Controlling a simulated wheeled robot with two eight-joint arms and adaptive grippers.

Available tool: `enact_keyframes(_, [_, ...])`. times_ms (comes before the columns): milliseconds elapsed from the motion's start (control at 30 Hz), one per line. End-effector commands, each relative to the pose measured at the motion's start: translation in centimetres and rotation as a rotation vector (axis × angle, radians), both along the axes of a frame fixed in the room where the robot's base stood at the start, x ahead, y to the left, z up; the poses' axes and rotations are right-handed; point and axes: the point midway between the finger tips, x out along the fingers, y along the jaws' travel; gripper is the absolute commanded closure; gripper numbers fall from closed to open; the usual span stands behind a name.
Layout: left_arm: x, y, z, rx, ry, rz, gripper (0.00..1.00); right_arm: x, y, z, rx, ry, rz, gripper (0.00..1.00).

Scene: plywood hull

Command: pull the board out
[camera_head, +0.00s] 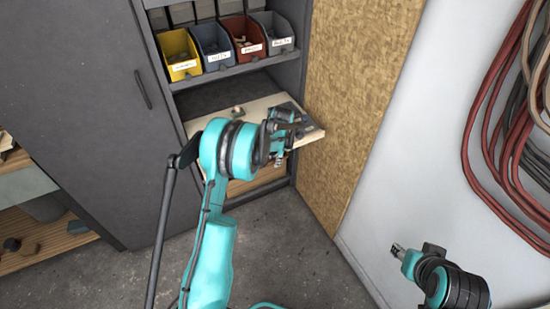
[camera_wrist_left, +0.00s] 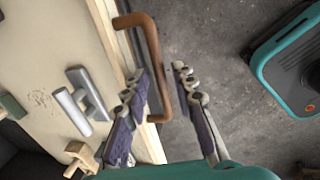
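The board (camera_head: 255,108) is a pale wooden shelf that sticks out of the dark cabinet below the bins. In the left wrist view the board (camera_wrist_left: 40,50) fills the left side. A copper-coloured bar handle (camera_wrist_left: 152,45) is on its front edge. My left gripper (camera_head: 284,128) is at the board's front. In the left wrist view the fingers of my left gripper (camera_wrist_left: 160,76) are apart, one on each side of the handle; I cannot tell whether they touch it. My right gripper (camera_head: 398,250) is low at the right, away from the board, its opening too small to judge.
A grey metal piece (camera_wrist_left: 78,104) and a wooden piece (camera_wrist_left: 82,156) lie on the board. Labelled bins (camera_head: 213,48) stand on the shelf above. A chipboard panel (camera_head: 352,90) stands close at the right. Concrete floor (camera_head: 290,255) in front is clear.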

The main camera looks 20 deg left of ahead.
Motion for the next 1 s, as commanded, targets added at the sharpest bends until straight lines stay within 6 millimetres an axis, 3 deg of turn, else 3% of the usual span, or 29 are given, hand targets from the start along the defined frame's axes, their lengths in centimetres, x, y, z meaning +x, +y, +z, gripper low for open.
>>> enact_keyframes(367, [0.0,0.0,0.6,0.001,0.000,0.000,0.68,0.0,0.0,0.0,0.000,0.000,0.000,0.60])
enact_keyframes(800, [-1.1,-1.3,9.0,0.002,0.000,-0.001,0.68,0.0,0.0,0.0,0.000,0.000,0.000,0.60])
enact_keyframes(1000, [-1.4,-1.6,11.3,0.001,-0.001,0.000,0.68,0.0,0.0,0.0,0.000,0.000,0.000,0.60])
